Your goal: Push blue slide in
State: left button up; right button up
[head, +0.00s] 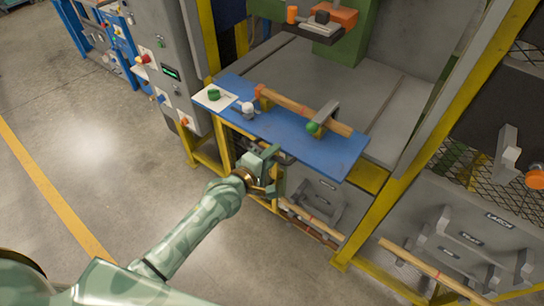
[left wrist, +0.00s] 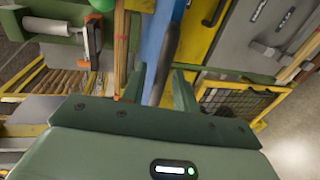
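The blue slide (head: 285,131) is a long flat board lying across the front of the grey machine bed in the head view. Its front edge sticks out toward me. My left gripper (head: 270,168) is just in front of and below that edge, near its middle. In the left wrist view, the slide (left wrist: 154,35) shows as a blue strip, with a dark bar (left wrist: 167,55) beside it that looks like its handle. The bar reaches between the fingers of my left gripper (left wrist: 157,92), which stand apart. I cannot tell whether they touch it. My right gripper is not in view.
On the slide lie a wooden rod (head: 300,108) in holders, a green knob (head: 313,127), a white ball (head: 248,107) and a white plate (head: 214,98) with a green cylinder. Yellow posts (head: 385,215) flank the opening. The concrete floor (head: 100,150) at left is clear.

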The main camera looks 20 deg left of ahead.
aim_at(302, 125)
pick_arm(q)
grip_shut()
jog(key=shift+w, duration=0.1)
jog(key=r+b+x, duration=0.1)
jog(key=x, duration=0.3)
jog(key=b+x, duration=0.2)
jog(key=x, duration=0.3)
jog(key=r+b+x, duration=0.1)
jog(key=x, duration=0.4)
jog(key=shift+w+d+r+b, duration=0.2)
jog(key=shift+w+r+b, duration=0.15)
jog(key=shift+w, duration=0.1)
jog(key=b+x, duration=0.1)
jog(key=x, duration=0.1)
jog(key=r+x, duration=0.1)
jog(key=x, duration=0.2)
jog(key=shift+w+b, duration=0.2)
jog(key=shift+b, duration=0.2)
jog(key=shift+w+d+r, duration=0.15)
jog(key=shift+w+d, duration=0.1)
jog(key=shift+w, duration=0.3)
grip_release()
